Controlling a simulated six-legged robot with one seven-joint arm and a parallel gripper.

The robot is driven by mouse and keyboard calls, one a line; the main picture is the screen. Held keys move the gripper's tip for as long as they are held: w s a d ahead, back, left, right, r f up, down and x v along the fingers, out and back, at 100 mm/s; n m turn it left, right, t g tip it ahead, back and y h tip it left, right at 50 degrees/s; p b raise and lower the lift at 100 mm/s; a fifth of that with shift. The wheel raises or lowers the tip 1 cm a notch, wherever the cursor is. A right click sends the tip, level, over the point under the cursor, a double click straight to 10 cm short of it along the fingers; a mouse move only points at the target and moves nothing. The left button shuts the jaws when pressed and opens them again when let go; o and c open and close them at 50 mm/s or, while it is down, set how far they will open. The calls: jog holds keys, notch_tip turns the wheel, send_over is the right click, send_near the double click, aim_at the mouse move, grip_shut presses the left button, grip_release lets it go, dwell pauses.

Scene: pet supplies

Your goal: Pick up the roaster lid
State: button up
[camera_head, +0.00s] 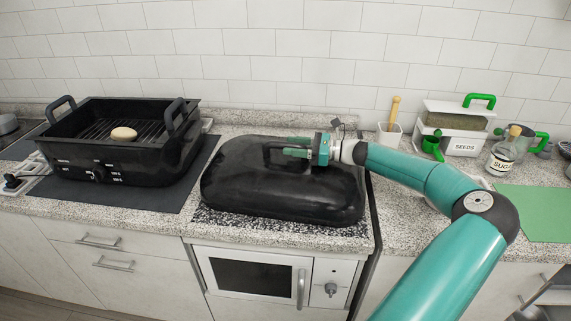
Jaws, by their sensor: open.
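The roaster lid (250,190) is a large black, rounded, rectangular cover with a handle on top. It lies on the speckled counter in the middle of the view, above a small oven front. My gripper (290,147) is teal and reaches in from the right, at the lid's top handle. Its fingers are open and point left, close around or beside the handle; I cannot tell whether they touch it. Part of the handle is hidden behind the fingers. The black roaster base (150,165) stands to the left, uncovered, with a round pale item (123,134) on its grill.
A dark mat (170,197) lies under the roaster base. At the right stand a white cup (389,135), a seeds box (455,132), a sugar bottle (504,152) and a green mat (540,212). A tiled wall closes off the back.

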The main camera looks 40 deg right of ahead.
jog(key=shift+w+a, duration=0.1)
jog(key=shift+w, duration=0.1)
grip_shut()
jog(key=shift+r, duration=0.15)
dwell(1.2)
